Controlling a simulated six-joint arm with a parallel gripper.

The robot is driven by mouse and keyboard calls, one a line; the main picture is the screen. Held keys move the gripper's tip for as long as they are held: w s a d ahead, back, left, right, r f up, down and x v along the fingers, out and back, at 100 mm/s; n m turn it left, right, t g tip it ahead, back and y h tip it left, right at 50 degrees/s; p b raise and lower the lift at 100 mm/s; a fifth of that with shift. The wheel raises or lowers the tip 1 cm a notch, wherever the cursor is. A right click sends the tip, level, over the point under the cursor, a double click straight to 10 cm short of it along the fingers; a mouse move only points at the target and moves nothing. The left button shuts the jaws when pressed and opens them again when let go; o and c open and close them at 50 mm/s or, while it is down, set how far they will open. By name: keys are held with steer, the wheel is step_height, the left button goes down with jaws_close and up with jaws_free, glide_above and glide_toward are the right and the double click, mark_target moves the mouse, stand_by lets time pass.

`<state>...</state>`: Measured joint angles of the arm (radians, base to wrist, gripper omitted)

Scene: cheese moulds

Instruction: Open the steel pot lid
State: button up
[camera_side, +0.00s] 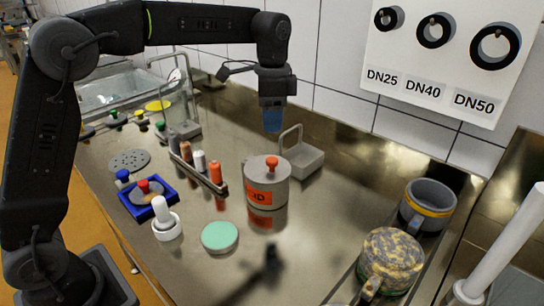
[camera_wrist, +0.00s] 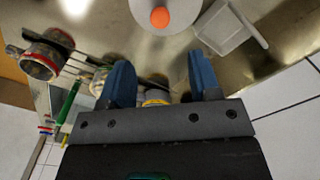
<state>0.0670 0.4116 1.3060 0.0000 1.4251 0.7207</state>
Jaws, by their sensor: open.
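The steel pot (camera_side: 266,190) stands upright on the steel counter, with an orange label on its front. Its lid (camera_side: 265,166) sits on top, with a round orange knob (camera_side: 271,162). In the wrist view the lid (camera_wrist: 168,28) and knob (camera_wrist: 159,17) show at the top edge, partly cut off. My gripper (camera_side: 272,122) hangs pointing down above the counter, behind and above the pot, apart from it. In the wrist view its two blue fingers (camera_wrist: 161,82) are spread with nothing held between them.
A white mortar (camera_side: 167,228) and a green disc (camera_side: 220,237) are in front. A mottled pot (camera_side: 391,258) stands at right.

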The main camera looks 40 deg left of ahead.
mark_target(272, 159)
step_height(272, 159, down, 11)
steer(key=shift+r, duration=0.1)
steer(key=shift+c, duration=0.3)
jaws_close()
stand_by(0.5)
